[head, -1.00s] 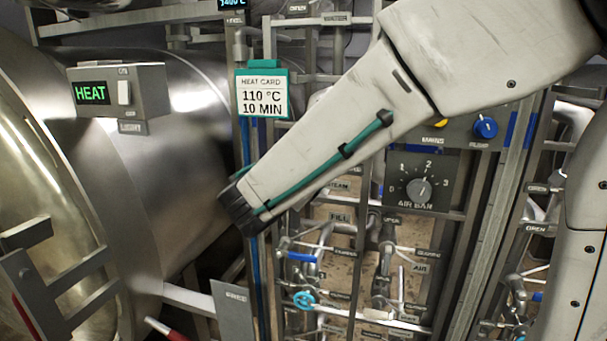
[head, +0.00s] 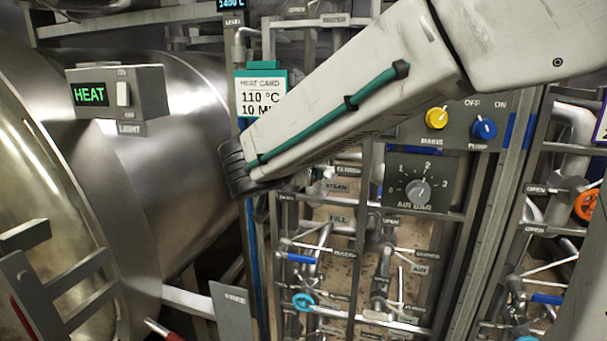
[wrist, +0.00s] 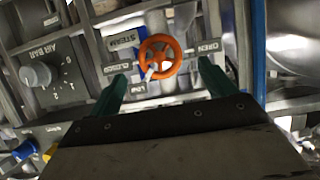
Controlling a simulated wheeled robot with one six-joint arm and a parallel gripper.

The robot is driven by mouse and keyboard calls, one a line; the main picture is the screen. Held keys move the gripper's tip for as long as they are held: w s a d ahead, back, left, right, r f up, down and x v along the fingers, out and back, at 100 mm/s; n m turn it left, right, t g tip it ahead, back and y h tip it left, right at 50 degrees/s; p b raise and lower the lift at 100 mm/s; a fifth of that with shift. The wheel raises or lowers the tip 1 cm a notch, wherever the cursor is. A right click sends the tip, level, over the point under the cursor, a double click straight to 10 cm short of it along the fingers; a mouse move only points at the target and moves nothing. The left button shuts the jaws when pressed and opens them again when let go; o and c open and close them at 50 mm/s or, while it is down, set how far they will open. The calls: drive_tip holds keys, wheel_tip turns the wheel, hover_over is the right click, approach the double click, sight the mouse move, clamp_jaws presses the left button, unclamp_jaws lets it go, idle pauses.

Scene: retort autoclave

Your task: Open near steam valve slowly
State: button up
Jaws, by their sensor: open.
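My gripper (wrist: 162,71) is open, with one green finger on each side of the wheel's lower part in the picture. The wheel looks to lie ahead of the fingertips; I cannot tell whether they touch it.
Pipes and frame bars crowd the panel around the valve. The air bar dial (head: 418,192), yellow mains knob (head: 437,117) and blue pump knob (head: 484,128) are to the right. The heat card (head: 262,84) hangs beside my wrist. Another orange handwheel (head: 587,205) is far right.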

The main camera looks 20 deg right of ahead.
drive_tip(key=x, duration=0.7)
drive_tip(key=shift+w+d+f, duration=0.1)
drive_tip(key=shift+w, duration=0.05)
drive_tip(key=c, duration=1)
